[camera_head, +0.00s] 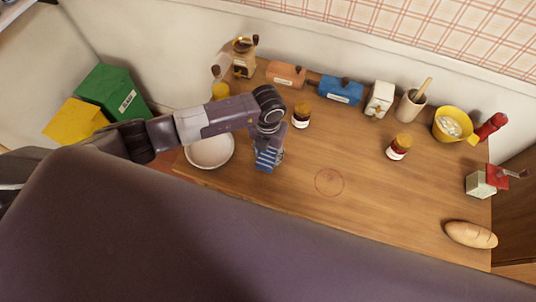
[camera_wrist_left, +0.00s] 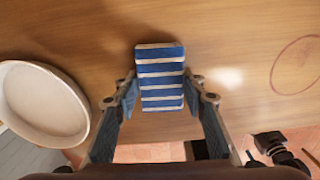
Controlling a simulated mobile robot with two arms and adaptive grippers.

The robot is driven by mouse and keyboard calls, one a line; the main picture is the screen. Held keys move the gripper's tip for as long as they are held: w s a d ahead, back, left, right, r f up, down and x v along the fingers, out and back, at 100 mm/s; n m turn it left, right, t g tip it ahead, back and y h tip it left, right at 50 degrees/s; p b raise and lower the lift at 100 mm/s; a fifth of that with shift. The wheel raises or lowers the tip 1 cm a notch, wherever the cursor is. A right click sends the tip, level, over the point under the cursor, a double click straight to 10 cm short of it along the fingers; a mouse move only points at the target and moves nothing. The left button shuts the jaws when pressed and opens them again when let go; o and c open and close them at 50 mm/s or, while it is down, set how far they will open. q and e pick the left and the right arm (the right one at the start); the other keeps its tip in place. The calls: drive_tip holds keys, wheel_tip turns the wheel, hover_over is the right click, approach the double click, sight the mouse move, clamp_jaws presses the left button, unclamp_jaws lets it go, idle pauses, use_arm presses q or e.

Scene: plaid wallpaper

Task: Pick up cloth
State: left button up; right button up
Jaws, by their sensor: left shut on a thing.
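The cloth (camera_wrist_left: 161,77) is blue with white stripes and looks like a folded rectangle. In the left wrist view it sits between the two fingers of my left gripper (camera_wrist_left: 165,98), which is shut on it. In the head view the cloth (camera_head: 267,158) shows just below the left gripper (camera_head: 268,146), over the wooden table to the right of the white bowl. I cannot tell whether the cloth touches the table.
The wooden table (camera_head: 320,212) has a red circle (camera_head: 329,182) with clear room around it. The white bowl (camera_head: 209,151) stands close on the left. Jars (camera_head: 301,116) (camera_head: 399,147), canisters (camera_head: 341,90) and a yellow bowl (camera_head: 452,125) stand farther back. Bread (camera_head: 470,235) lies front right.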

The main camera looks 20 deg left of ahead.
sight(268, 155)
use_arm(q)
drive_tip(key=shift+r, duration=0.15)
wheel_tip(268, 155, up, 20)
drive_tip(key=b, duration=0.4)
drive_tip(key=shift+b, duration=0.3)
